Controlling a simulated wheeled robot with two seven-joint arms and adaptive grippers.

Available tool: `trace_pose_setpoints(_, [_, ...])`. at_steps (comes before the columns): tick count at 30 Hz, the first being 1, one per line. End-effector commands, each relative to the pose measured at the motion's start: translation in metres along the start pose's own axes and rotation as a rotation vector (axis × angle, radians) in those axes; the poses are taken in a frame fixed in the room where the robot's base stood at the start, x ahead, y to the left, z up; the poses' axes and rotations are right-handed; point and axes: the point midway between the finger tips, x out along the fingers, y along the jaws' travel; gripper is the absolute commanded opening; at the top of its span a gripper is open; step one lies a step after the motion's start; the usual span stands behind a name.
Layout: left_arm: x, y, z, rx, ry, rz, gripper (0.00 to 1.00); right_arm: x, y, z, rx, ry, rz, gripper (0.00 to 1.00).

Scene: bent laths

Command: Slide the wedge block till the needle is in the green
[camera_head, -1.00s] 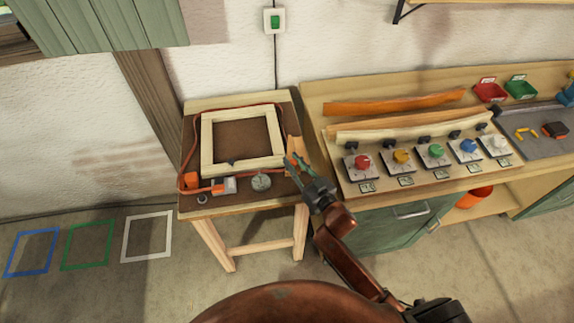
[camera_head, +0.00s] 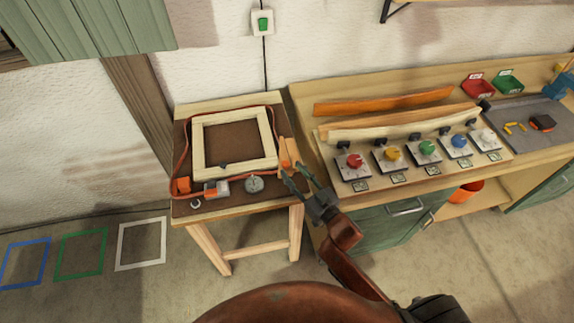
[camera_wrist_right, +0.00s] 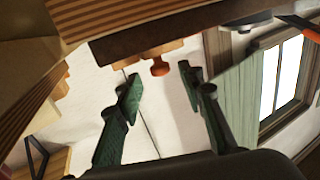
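The wedge block is most likely the light wooden piece with an orange part (camera_head: 286,153) at the right edge of the small table. In the right wrist view a wooden piece with an orange knob (camera_wrist_right: 160,68) shows beyond my fingers. A round gauge (camera_head: 254,184) lies at the table's front; its needle and green zone are too small to read. My right gripper (camera_head: 294,175) is just in front of the wooden piece; in the wrist view it (camera_wrist_right: 160,88) is open, with nothing between the fingers. My left gripper is out of view.
The small table (camera_head: 240,203) carries a pale wooden frame (camera_head: 198,147) with a red strap (camera_head: 180,158) around it. A workbench with several coloured knobs and a bent orange lath (camera_head: 380,101) stands right.

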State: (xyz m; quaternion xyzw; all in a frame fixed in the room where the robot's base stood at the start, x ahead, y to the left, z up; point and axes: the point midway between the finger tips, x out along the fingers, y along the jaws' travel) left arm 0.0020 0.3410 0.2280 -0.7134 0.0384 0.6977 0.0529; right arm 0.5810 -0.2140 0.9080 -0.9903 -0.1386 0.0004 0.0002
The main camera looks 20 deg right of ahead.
Motion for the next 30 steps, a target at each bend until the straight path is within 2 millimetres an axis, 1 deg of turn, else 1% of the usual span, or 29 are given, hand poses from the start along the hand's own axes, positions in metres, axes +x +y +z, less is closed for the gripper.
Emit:
trace_pose_setpoints(1, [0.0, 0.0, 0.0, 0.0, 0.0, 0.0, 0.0, -0.013, 0.0, 0.001, 0.001, -0.003, 0.001, 0.36])
trace_pose_setpoints(6, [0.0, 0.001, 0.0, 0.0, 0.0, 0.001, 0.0, -0.046, 0.0, 0.0, 0.0, -0.002, 0.0, 0.36])
trace_pose_setpoints(9, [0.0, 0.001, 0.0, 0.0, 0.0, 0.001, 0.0, -0.059, 0.0, 0.0, 0.0, -0.001, 0.0, 0.36])
trace_pose_setpoints(12, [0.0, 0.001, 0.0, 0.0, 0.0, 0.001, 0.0, -0.068, 0.0, 0.0, 0.0, 0.0, 0.0, 0.36])
trace_pose_setpoints(17, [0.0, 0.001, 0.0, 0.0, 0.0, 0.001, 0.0, -0.073, 0.0, 0.0, 0.0, 0.0, 0.0, 0.36])
trace_pose_setpoints(30, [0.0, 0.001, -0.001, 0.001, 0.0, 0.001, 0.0, -0.072, 0.0, 0.0, 0.0, 0.001, 0.0, 0.36])
